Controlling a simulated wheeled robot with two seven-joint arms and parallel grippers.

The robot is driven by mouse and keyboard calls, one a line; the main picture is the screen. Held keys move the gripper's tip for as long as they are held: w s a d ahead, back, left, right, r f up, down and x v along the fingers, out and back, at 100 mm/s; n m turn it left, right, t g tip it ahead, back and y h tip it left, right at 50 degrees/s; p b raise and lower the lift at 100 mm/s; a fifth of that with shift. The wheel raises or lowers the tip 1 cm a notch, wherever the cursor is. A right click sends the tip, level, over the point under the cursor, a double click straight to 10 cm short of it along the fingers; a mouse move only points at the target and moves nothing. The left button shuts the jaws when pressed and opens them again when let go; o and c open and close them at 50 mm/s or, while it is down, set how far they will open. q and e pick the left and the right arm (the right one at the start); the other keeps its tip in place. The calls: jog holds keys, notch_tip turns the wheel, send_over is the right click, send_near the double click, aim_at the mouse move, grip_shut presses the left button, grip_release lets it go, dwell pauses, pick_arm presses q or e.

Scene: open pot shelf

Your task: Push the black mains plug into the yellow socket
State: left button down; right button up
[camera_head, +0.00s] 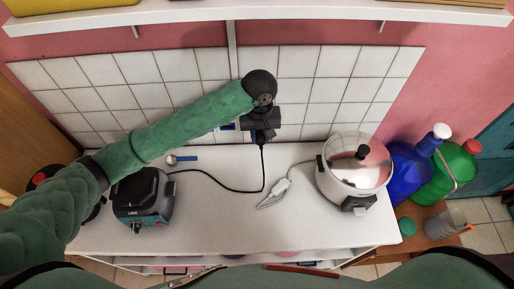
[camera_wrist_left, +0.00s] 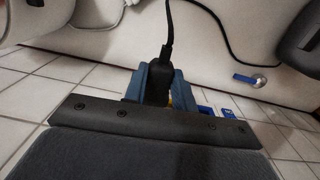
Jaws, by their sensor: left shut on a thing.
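My left gripper (camera_head: 261,136) is at the tiled wall above the worktop, shut on the black mains plug. In the left wrist view the plug (camera_wrist_left: 157,86) sits between the blue-grey fingers (camera_wrist_left: 155,76), its cord running off toward the worktop. A small patch of yellow, seemingly the yellow socket (camera_wrist_left: 171,102), shows just past the plug, mostly hidden by my gripper. I cannot tell whether the plug's pins are in it. My right gripper is not in view.
Blue sockets (camera_wrist_left: 205,109) are beside the yellow patch. The black cord (camera_head: 225,188) runs to a black-and-teal appliance (camera_head: 142,197) at left. A steel cooker (camera_head: 354,165) and its loose white plug (camera_head: 281,186) are at right. A blue-handled spoon (camera_head: 184,158) lies near the wall.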

pick_arm(q)
jog(key=s+a+f, duration=0.3)
jog(key=s, duration=0.3)
jog(key=shift+w, duration=2.95)
jog(key=shift+w, duration=0.25)
jog(key=shift+w, duration=0.35)
jog(key=shift+w, duration=1.2)
jog(key=shift+c, duration=2.1)
grip_release()
jog(key=shift+r, duration=0.15)
notch_tip(320, 180, up, 7)
